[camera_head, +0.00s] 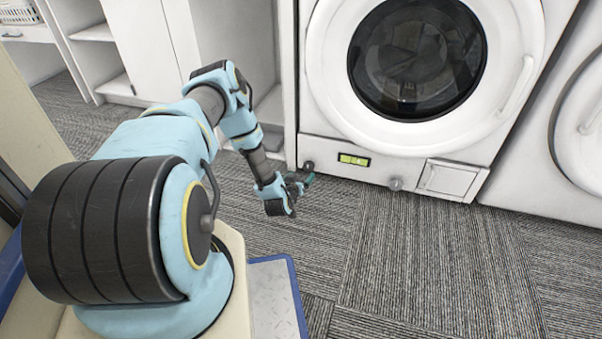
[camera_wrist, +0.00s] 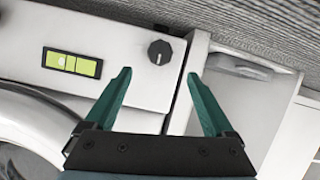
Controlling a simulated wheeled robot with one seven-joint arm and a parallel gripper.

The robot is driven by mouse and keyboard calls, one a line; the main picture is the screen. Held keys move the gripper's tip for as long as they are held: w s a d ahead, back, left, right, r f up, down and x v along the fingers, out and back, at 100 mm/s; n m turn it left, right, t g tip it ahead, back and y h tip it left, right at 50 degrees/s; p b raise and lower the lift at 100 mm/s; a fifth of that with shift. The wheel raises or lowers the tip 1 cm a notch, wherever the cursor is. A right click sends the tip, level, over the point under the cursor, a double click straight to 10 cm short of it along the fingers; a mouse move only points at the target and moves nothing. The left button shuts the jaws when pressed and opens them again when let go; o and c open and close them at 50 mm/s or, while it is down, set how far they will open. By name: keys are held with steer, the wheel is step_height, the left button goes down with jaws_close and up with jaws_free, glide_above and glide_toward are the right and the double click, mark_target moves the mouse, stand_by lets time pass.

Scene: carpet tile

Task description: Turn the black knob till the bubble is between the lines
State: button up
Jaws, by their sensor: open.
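The black knob (camera_wrist: 160,52) sits on the washer's lower front panel, with a pale mark on its face. It also shows in the head view (camera_head: 309,165), left of the level. The yellow-green bubble level (camera_wrist: 72,63) is set in a black frame beside the knob, and in the head view (camera_head: 354,160) it is small.
The washing machine (camera_head: 318,75) stands on carpet tile, its round door above the panel. A grey knob (camera_head: 395,184) and a hatch (camera_head: 447,180) are to the right of the level. A white cabinet (camera_wrist: 232,105) borders the washer near the black knob. Carpet in front is clear.

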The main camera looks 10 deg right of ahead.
mark_target(308, 167)
steer(key=b+x, duration=0.4)
steer(key=x, duration=0.5)
steer(key=shift+w+f, duration=0.15)
steer(key=shift+w+d, duration=0.25)
steer(key=shift+w, duration=0.15)
steer(key=c, duration=1.4)
